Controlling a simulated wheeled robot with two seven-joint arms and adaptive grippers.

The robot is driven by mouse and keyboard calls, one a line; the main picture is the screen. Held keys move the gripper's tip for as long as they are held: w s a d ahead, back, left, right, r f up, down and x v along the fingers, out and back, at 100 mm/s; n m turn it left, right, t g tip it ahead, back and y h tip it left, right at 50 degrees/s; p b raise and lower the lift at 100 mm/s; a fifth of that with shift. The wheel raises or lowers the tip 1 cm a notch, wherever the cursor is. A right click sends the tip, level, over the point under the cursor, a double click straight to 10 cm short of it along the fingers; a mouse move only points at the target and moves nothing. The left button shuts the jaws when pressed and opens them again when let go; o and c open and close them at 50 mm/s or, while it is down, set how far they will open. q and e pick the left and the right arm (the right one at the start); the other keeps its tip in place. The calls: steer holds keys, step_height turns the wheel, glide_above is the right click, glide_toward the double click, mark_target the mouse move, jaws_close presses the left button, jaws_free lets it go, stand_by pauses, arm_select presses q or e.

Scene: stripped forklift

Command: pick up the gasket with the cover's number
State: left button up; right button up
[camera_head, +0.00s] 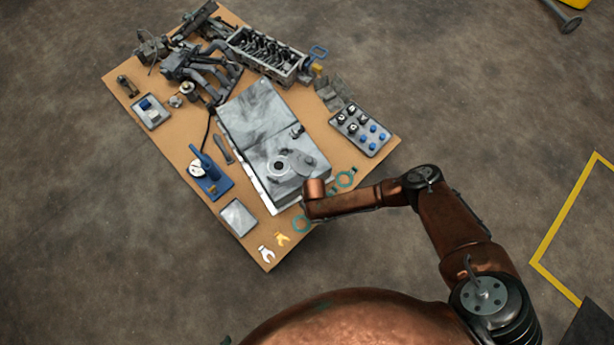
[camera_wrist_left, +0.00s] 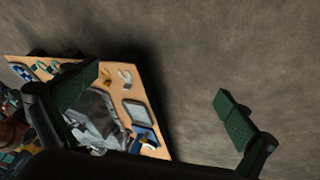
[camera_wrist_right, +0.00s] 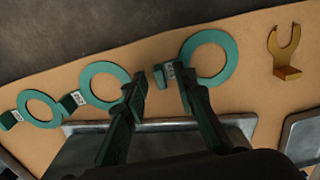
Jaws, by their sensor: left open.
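Three teal ring gaskets with tagged tabs lie along the table edge in the right wrist view: a right one (camera_wrist_right: 233,60), a middle one (camera_wrist_right: 104,67) and a left one (camera_wrist_right: 41,94). Their tag numbers are too small to read surely. My right gripper (camera_wrist_right: 160,84) is open, its fingers on either side of the right gasket's tab, with gaps visible. In the head view its fingers are hidden by my arm. My left gripper (camera_wrist_left: 160,102) is open and empty, away from the table; a fingertip shows at the head view's bottom edge (camera_head: 227,340). No cover number is readable.
A grey housing (camera_head: 255,115) with a round-holed part fills the table's middle. A yellow fork piece (camera_wrist_right: 287,48) lies right of the gaskets, with a white one (camera_head: 265,254) nearby. A blue gauge stand (camera_head: 210,180), a grey tray (camera_head: 238,218) and engine parts crowd the table.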

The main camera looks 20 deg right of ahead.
jaws_close()
steer(key=shift+r, duration=0.15)
